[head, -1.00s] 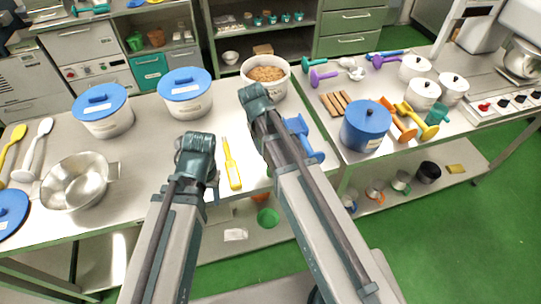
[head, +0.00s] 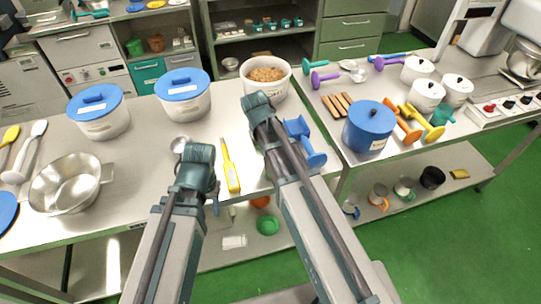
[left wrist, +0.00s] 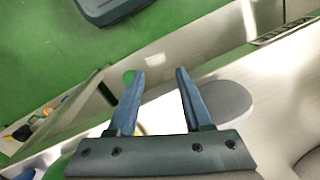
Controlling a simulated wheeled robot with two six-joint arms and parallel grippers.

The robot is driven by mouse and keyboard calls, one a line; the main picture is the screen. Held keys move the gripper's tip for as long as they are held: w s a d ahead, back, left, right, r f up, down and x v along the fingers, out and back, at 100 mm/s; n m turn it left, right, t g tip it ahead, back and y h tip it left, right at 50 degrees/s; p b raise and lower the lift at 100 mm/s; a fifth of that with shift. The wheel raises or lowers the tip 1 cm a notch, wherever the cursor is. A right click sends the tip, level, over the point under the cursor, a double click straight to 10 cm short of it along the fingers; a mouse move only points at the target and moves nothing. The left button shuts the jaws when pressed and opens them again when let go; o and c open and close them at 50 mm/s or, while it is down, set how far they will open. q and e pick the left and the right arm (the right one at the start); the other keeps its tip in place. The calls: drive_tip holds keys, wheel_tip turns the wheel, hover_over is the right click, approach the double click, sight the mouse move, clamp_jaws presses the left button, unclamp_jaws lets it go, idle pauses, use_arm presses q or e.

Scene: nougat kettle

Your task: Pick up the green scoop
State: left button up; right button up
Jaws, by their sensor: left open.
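A small green object (head: 268,224) lies on the lower shelf below the table's front edge, beside an orange one. I cannot tell its shape for sure; it may be the green scoop. A small green patch also shows by the left fingertip in the left wrist view (left wrist: 128,76). A teal-green scoop (head: 440,114) lies on the right table, partly behind a yellow scoop. My left gripper (left wrist: 157,75) is open and empty, near the table's front edge. In the head view my left arm hides most of it. My right gripper's fingers are hidden behind its own arm.
The table holds a steel bowl (head: 66,183), two blue-lidded tubs (head: 184,98), a tub of brown grains (head: 268,85), a yellow tool (head: 230,166) and a blue scoop (head: 304,143). Green floor is open at lower right.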

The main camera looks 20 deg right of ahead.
clamp_jaws()
use_arm(q)
drive_tip(key=shift+r, duration=0.1)
use_arm(e)
drive_tip(key=shift+r, duration=0.1)
